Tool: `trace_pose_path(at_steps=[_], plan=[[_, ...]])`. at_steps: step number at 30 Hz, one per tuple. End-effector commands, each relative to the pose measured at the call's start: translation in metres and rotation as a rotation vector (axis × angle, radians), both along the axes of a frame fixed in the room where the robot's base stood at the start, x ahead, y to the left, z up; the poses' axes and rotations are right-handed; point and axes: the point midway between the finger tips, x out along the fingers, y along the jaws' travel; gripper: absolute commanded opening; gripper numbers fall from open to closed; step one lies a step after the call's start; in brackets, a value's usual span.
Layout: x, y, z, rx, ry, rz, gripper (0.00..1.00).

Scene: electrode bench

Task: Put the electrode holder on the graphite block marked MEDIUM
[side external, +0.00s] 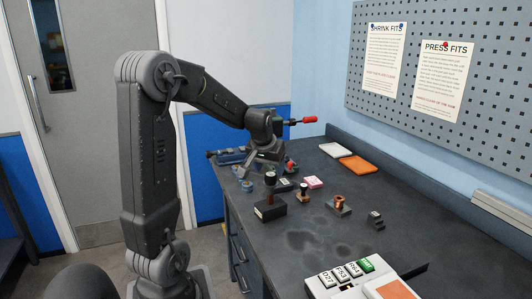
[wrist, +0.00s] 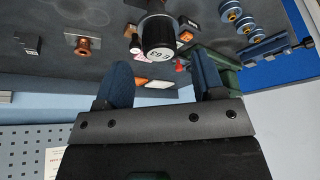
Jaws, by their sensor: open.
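My gripper (side external: 262,158) is over the far left part of the bench, and its two fingers are apart and empty in the wrist view (wrist: 163,84). A black round-capped piece (side external: 270,178), perhaps the electrode holder, stands upright on a brown post over a dark block (side external: 269,211) with a pale label. In the wrist view this cap (wrist: 158,38) shows a white mark, ahead of the fingertips and apart from them. Small dark blocks (side external: 283,186) stand behind it. I cannot read MEDIUM on any block, so I cannot tell which one carries it.
A copper piece on a grey base (side external: 339,205), a dark metal part (side external: 376,219) and a pink block (side external: 314,182) stand nearby. Blue spools (wrist: 235,20) lie on one side. White and orange trays (side external: 358,165) lie near the wall.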

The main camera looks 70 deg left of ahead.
Motion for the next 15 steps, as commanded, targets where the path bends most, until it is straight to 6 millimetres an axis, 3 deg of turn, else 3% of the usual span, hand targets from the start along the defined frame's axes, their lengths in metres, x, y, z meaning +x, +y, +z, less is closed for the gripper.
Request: trace_pose_path(at_steps=[6, 15], plan=[[-0.012, -0.013, 0.045, 0.003, -0.004, 0.000, 0.63], [-0.022, -0.025, 0.077, 0.000, -0.001, -0.004, 0.63]])
